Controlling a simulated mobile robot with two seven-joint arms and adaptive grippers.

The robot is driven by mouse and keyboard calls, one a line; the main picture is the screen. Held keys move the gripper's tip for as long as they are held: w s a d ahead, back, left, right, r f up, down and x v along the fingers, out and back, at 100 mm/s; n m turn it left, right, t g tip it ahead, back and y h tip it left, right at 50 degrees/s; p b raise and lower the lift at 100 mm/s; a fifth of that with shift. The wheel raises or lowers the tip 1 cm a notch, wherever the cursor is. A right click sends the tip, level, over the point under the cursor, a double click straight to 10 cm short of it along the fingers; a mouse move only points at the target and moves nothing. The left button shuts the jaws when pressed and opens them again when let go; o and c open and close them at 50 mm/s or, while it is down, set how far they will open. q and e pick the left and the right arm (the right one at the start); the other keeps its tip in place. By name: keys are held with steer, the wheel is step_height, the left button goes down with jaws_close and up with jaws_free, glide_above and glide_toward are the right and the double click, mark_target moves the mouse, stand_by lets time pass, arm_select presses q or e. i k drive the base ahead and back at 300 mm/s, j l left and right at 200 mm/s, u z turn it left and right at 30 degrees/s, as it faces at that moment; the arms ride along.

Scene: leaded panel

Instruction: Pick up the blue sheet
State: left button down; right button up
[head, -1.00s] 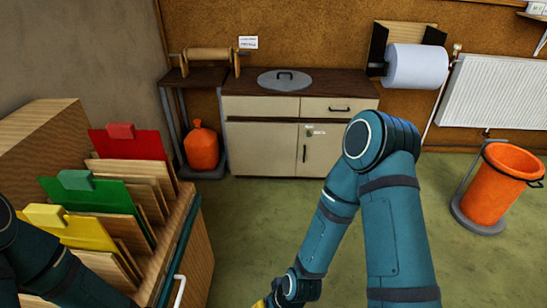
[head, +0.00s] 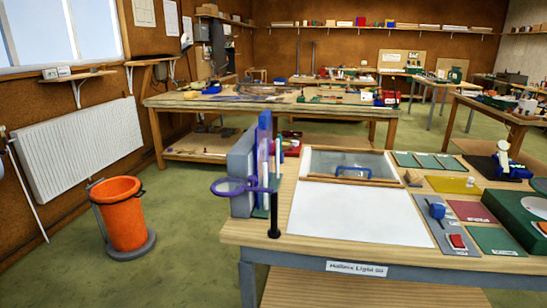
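I cannot make out a blue sheet for certain in the head view. On the near bench (head: 255,234), a grey panel (head: 437,220) with a small blue block on it lies right of the large white sheet (head: 355,212). Yellow (head: 452,185), dark red (head: 470,211) and green (head: 495,241) flat pieces lie at the bench's right side. Neither of my grippers is in view.
A rack with blue uprights and a purple ring (head: 237,187) stands at the bench's left end. An orange bin (head: 124,214) stands on the floor below a radiator (head: 82,146). A long wooden table (head: 165,101) is behind. Green floor is free at left.

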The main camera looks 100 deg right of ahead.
mark_target(264, 132)
steer(key=k+z, duration=0.1)
steer(key=z, duration=3.05)
steer(key=i+j+u, duration=0.2)
steer(key=u, duration=0.3)
steer(key=i+j+u, duration=0.15)
steer(key=u, duration=0.3)
steer(key=i+u, duration=0.6)
steer(key=u, duration=0.35)
steer(key=i+j+z, duration=0.1)
steer(key=i+z, duration=0.3)
steer(key=i+j+z, duration=0.2)
steer(key=i+z, duration=0.25)
steer(key=k, duration=0.05)
